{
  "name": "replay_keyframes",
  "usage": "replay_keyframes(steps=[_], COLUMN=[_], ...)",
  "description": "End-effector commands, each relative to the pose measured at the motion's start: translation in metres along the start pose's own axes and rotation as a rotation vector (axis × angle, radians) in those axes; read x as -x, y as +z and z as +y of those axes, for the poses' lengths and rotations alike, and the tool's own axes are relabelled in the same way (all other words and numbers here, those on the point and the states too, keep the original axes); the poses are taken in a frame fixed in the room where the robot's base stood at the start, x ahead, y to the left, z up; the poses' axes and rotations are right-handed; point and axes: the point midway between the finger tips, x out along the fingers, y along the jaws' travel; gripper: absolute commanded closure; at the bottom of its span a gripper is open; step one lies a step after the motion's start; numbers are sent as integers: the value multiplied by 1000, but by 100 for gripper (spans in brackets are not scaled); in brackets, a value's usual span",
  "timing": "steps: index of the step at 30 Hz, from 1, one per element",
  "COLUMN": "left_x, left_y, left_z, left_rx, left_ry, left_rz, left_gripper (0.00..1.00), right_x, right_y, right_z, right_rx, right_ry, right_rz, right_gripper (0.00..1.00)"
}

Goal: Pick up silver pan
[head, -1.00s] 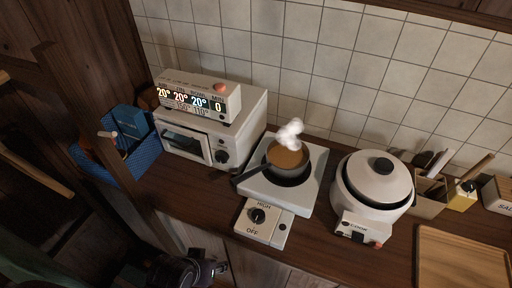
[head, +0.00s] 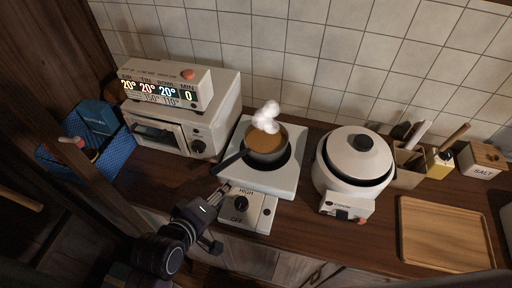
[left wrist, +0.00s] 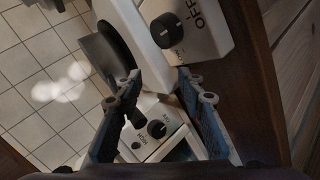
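The silver pan (head: 266,146) sits on the white stove's burner, filled with brown liquid, with white steam above it. Its dark handle (head: 230,162) points to the lower left. In the left wrist view the pan's grey side (left wrist: 98,55) shows beyond the fingers, partly hidden. My left gripper (head: 219,215) is at the counter's front edge, near the stove's knob and below the handle's end. In the left wrist view its two blue fingers (left wrist: 162,95) are spread apart, with nothing gripped between them. My right gripper is not in view.
The stove's control knob (head: 241,203) is close to my left gripper. A white toaster oven (head: 222,112) stands left of the stove, a rice cooker (head: 325,182) right of it. A blue basket (head: 118,152) is far left, a wooden tray (head: 440,232) right.

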Motion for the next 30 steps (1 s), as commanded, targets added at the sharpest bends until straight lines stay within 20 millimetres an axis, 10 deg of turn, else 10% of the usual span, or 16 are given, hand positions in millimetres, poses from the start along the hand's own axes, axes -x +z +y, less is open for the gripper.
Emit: replay_keyframes(steps=[9, 30], left_x=[-15, -77], left_y=[-6, -25], left_z=[68, 92], left_rx=[405, 430], left_ry=[254, 268], left_rz=[17, 16], left_gripper=[64, 64], right_x=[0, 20], right_y=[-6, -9], right_z=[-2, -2], right_rx=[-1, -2], right_ry=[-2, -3], right_rz=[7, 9], right_gripper=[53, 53])
